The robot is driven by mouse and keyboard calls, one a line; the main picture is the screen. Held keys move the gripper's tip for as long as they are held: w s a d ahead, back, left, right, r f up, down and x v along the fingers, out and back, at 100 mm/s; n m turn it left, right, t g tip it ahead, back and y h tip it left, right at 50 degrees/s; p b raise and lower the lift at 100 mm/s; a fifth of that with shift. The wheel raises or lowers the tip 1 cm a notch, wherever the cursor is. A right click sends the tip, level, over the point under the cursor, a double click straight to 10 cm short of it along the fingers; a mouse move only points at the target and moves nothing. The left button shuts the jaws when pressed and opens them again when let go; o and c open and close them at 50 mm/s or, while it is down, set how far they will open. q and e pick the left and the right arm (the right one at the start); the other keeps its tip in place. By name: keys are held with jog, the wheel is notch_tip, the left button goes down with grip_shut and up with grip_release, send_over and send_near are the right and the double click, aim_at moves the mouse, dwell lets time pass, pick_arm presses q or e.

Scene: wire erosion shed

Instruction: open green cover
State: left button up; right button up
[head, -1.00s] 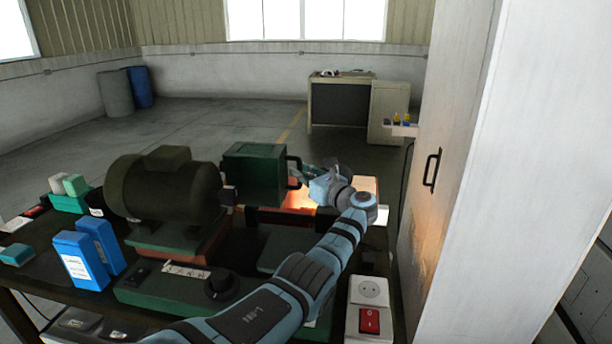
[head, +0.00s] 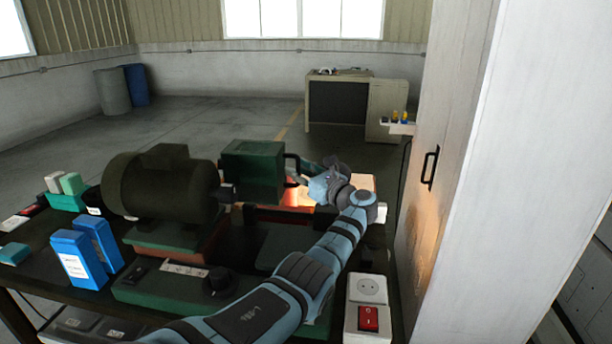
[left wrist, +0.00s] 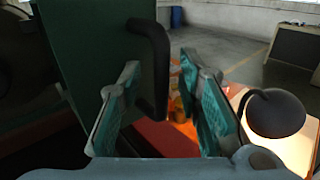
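The green cover (head: 252,170) is a dark green box on the machine on the bench, beside the round motor body. Its black handle (head: 292,168) sticks out on its right side. My left gripper (head: 303,178) is at that handle. In the left wrist view the cover (left wrist: 95,50) fills the upper left, and the handle (left wrist: 160,70) stands between the two open fingers of the left gripper (left wrist: 165,100). I see a gap on the right of the handle; contact with the left finger is unclear. My right gripper is in neither view.
The motor (head: 160,185) stands left of the cover. Blue boxes (head: 80,258) stand at the bench's left. A red-switch socket box (head: 368,318) is at the front right. A lamp head (left wrist: 275,113) is close right of the gripper. A tall white cabinet (head: 465,170) bounds the right.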

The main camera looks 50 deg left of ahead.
pick_arm(q)
jog(key=d, duration=1.1)
jog(key=shift+s+d, duration=0.2)
jog(key=shift+s, duration=0.25)
